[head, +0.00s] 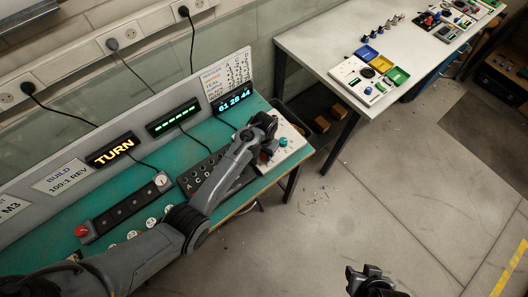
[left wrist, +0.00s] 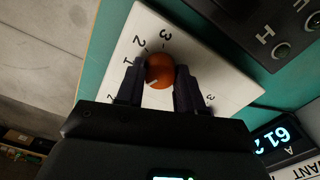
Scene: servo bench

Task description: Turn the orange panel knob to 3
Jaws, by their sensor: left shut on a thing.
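The orange knob (left wrist: 160,68) sits on a white panel (left wrist: 217,68) in the left wrist view, with printed numbers 1, 2 and 3 around it. A small pale mark shows on the knob's lower left side; I cannot tell surely which number it points to. My left gripper (left wrist: 160,76) has one finger on each side of the knob and is shut on it. In the head view the left gripper (head: 264,138) is over the white panel (head: 293,154) at the bench's right end and hides most of the orange knob. My right gripper (head: 368,277) is at the bottom, away from the bench; its jaws are unclear.
A teal knob (head: 283,142) stands on the same panel. A black board with lettered sockets (head: 193,181) lies left of it. Lit displays, one reading TURN (head: 109,150), line the back. A white table (head: 330,38) with other devices stands beyond a gap.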

